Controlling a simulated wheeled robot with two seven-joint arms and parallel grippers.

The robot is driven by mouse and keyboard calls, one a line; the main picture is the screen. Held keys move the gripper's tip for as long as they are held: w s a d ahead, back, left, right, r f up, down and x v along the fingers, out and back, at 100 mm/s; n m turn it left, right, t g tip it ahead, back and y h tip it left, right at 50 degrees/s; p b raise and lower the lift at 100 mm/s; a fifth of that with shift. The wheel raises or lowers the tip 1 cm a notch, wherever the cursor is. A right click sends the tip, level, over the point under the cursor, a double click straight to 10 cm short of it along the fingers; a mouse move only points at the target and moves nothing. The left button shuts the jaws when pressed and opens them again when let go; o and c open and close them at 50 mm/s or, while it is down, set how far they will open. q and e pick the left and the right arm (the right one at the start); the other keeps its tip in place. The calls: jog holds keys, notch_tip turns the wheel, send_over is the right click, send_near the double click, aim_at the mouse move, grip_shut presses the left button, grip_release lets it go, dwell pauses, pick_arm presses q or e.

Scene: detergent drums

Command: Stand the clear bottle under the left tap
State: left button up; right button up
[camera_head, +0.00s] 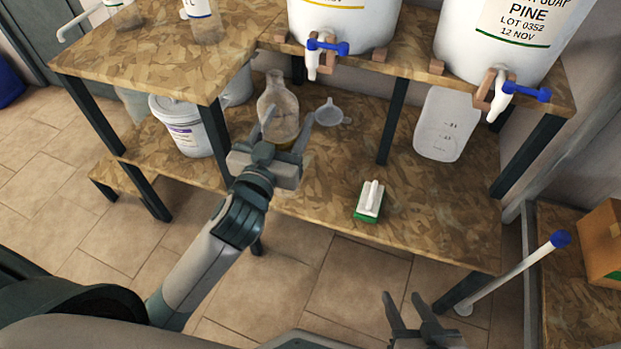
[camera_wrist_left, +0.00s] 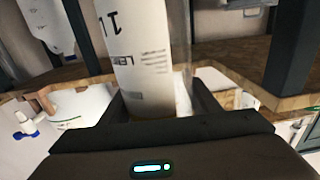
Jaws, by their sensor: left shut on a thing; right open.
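The clear bottle (camera_head: 279,101) stands upright above the lower shelf in the head view, below and left of the left tap (camera_head: 318,55). My left gripper (camera_head: 287,122) is shut on the bottle's body. I cannot tell whether its base touches the shelf, as the gripper hides it. In the left wrist view the bottle (camera_wrist_left: 140,50) shows upside down between the fingers (camera_wrist_left: 155,105), with a white printed label. The left tap has a white spout and blue handle on a white drum (camera_head: 343,20). My right gripper (camera_head: 402,298) is open and empty at the bottom edge.
A right tap (camera_head: 503,97) hangs from the PINE drum (camera_head: 500,45). A small funnel (camera_head: 329,114), a translucent jug (camera_head: 446,124) and a green-and-white brush (camera_head: 370,201) are on the lower shelf (camera_head: 430,210). A white bucket (camera_head: 183,128) stands left. Dark table legs (camera_head: 393,120) flank the free shelf space.

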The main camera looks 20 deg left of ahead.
pick_arm(q)
notch_tip(320, 180, down, 6)
jog(key=s+d+b, duration=0.2)
jog(key=s+b, duration=0.1)
jog(key=y+b, duration=0.1)
jog(key=b, duration=0.1)
send_over(298, 191)
jog(key=shift+n, duration=0.3)
notch_tip(298, 191, down, 4)
jog(key=shift+a+f, duration=0.15)
jog(key=shift+f, duration=0.05)
jog(key=shift+s+f, duration=0.15)
jog(key=shift+s, duration=0.05)
pick_arm(e)
jog(key=a+r+t+y, duration=0.2)
jog(key=r+t, duration=0.3)
jog(key=r, duration=0.3)
jog(key=w+a+r+t+y, duration=0.1)
jog(key=a+r+t, duration=0.1)
jog(key=r+t, duration=0.3)
notch_tip(298, 191, up, 4)
jog(key=shift+w+r+t+y, duration=0.1)
jog(key=shift+w+t+y, duration=0.1)
jog(key=shift+t+y, duration=0.2)
